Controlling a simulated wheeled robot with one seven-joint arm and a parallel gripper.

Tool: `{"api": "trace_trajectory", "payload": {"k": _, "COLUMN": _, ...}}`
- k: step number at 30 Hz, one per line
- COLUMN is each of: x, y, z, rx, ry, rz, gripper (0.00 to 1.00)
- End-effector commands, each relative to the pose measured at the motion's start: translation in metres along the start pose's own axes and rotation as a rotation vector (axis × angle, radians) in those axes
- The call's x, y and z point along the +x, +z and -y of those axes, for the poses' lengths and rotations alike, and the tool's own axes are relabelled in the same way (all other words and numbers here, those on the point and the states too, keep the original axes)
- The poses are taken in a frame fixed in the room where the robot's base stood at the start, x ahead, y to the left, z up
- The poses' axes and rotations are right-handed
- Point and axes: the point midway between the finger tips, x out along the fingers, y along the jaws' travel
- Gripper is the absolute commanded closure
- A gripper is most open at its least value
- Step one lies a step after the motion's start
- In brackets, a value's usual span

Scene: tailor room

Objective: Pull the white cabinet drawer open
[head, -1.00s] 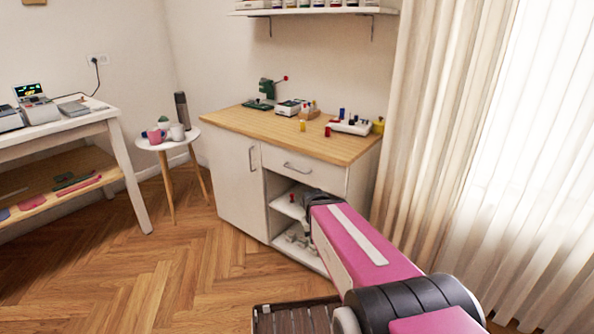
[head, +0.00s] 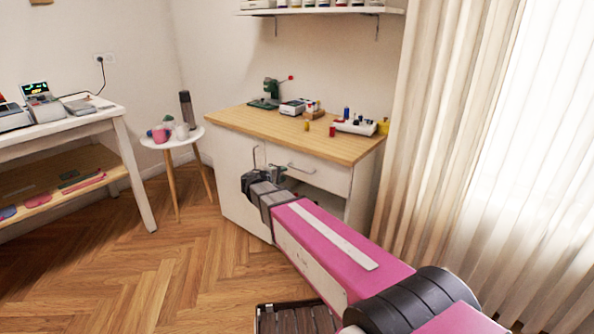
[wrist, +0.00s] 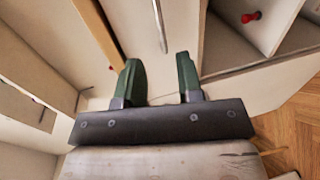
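The white cabinet (head: 232,165) stands against the back wall under a wooden top. Its drawer (head: 330,178) is at the upper right of the front and looks shut. The drawer has a metal bar handle (head: 301,169), which also shows in the wrist view (wrist: 160,24). My gripper (wrist: 158,66) has two green fingers, apart, with nothing between them. The handle lies just beyond the fingertips, lined up with the gap between them. In the head view my gripper (head: 275,174) is in front of the cabinet, left of the drawer handle; my wrist partly hides it.
Left of the drawer is a cabinet door with an upright handle (head: 255,156). An open compartment with a red item (wrist: 251,17) is below the drawer. Small tools and spools stand on the wooden top (head: 245,119). A round stool (head: 153,142) stands left; a curtain (head: 435,130) hangs right.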

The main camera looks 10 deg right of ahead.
Motion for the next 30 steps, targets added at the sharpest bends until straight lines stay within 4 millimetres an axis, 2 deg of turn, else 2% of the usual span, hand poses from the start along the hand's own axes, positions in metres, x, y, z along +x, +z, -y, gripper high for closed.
{"api": "trace_trajectory", "payload": {"k": 5, "x": 0.020, "y": -0.001, "z": 0.000, "rx": 0.000, "ry": 0.001, "rz": 0.002, "gripper": 0.66}}
{"api": "trace_trajectory", "payload": {"k": 12, "x": 0.064, "y": -0.001, "z": 0.000, "rx": 0.000, "ry": 0.000, "rz": 0.002, "gripper": 0.66}}
{"api": "trace_trajectory", "payload": {"k": 18, "x": 0.092, "y": -0.001, "z": 0.000, "rx": 0.000, "ry": 0.000, "rz": 0.001, "gripper": 0.66}}
{"api": "trace_trajectory", "payload": {"k": 24, "x": 0.105, "y": 0.001, "z": 0.000, "rx": 0.000, "ry": -0.001, "rz": 0.002, "gripper": 0.66}}
{"api": "trace_trajectory", "payload": {"k": 30, "x": 0.106, "y": 0.001, "z": 0.000, "rx": 0.000, "ry": -0.001, "rz": 0.001, "gripper": 0.66}}
